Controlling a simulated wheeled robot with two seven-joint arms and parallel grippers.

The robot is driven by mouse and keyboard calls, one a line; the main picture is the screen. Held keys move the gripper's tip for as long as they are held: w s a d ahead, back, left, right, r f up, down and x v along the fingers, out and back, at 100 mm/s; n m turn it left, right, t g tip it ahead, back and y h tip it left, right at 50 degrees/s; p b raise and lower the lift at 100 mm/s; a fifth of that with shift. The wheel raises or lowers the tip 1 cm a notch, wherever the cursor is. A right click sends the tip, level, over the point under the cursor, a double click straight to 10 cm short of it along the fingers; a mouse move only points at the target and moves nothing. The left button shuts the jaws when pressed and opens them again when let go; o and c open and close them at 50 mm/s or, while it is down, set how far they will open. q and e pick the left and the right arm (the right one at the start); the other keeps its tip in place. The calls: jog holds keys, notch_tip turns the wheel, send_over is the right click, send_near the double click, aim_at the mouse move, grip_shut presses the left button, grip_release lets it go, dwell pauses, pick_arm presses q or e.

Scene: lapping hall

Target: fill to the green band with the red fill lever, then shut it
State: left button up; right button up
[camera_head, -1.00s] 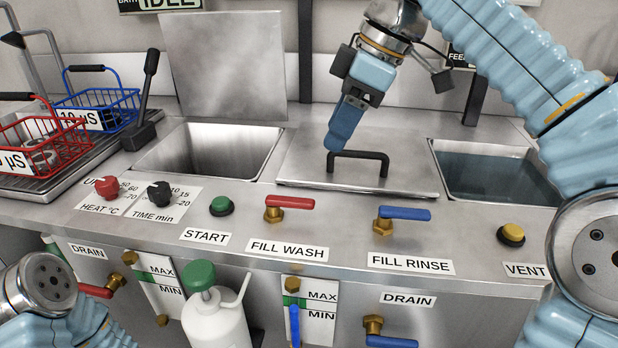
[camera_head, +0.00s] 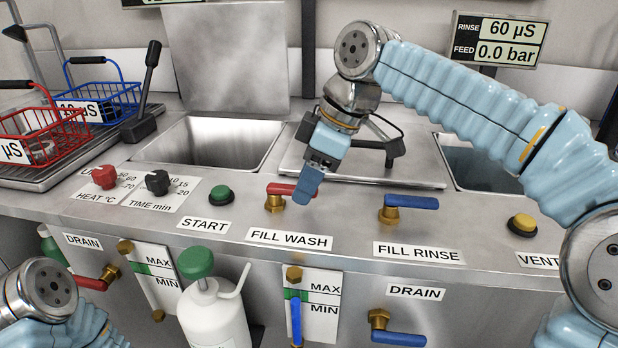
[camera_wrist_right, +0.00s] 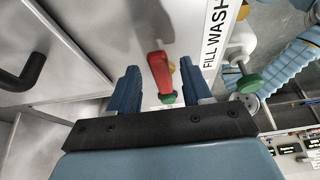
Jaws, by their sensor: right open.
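The red fill lever (camera_head: 280,189) sits on a brass valve above the FILL WASH label (camera_head: 289,239), its handle lying sideways to the right. My right gripper (camera_head: 307,186) is open at the handle's right end, hiding its tip. In the right wrist view the red lever (camera_wrist_right: 158,68) shows between the two blue fingers (camera_wrist_right: 160,80), with a gap on either side. The left sight gauge (camera_head: 152,275) has a green band (camera_head: 138,268) by its MAX mark; I see no clear liquid column in it. My left gripper is out of view.
The blue FILL RINSE lever (camera_head: 412,202) stands to the right and the green START button (camera_head: 221,195) to the left. The wash tank (camera_head: 215,143) is open and looks empty. A white bottle (camera_head: 215,315) stands in front. The red drain lever (camera_head: 90,283) is low left.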

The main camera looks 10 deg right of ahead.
grip_shut()
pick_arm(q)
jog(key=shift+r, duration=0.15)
